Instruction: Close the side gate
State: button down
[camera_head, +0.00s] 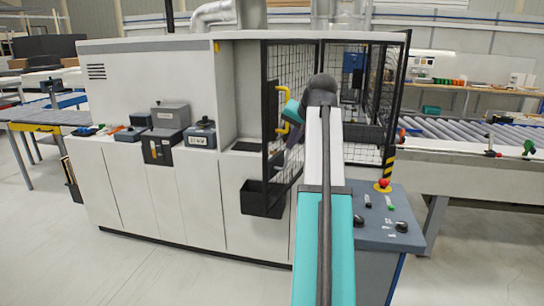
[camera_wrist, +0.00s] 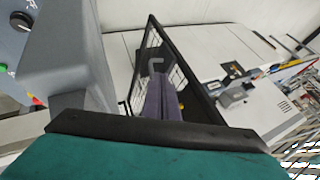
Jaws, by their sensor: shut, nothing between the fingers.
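The side gate (camera_head: 274,62) is a black-framed wire mesh panel beside the white machine in the head view. It stands at an angle to the machine's front; its latch state cannot be told. A yellow handle (camera_head: 282,99) is on its frame. The gate also shows in the wrist view (camera_wrist: 191,64), with a bit of yellow (camera_wrist: 181,106) beside my fingers. My gripper (camera_head: 294,138) is close to the handle, partly hidden by my arm. In the wrist view my gripper (camera_wrist: 158,72) is shut and empty, pointing at the mesh. Contact with the gate cannot be told.
The white machine (camera_head: 120,65) fills the left and centre, with grey boxes on its ledge. A black bin (camera_head: 262,198) hangs below the gate. A control console (camera_head: 380,222) with a red button stands at the right. A roller conveyor (camera_head: 465,130) lies behind it. Floor is clear in front.

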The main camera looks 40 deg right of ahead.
jog(key=shift+w, duration=0.1)
dwell(0.4)
jog(key=p, duration=0.3)
send_near(270, 161)
jog(key=shift+d+f, duration=1.2)
jog(key=shift+f, duration=0.8)
jog(key=shift+w+a+f+p, duration=0.1)
jog(key=shift+w+a+p, duration=0.2)
jog(key=shift+w+p, duration=0.4)
jog(key=shift+w+a+f+p, duration=0.15)
jog(key=shift+w+a+p, duration=0.2)
jog(key=shift+w, duration=0.6)
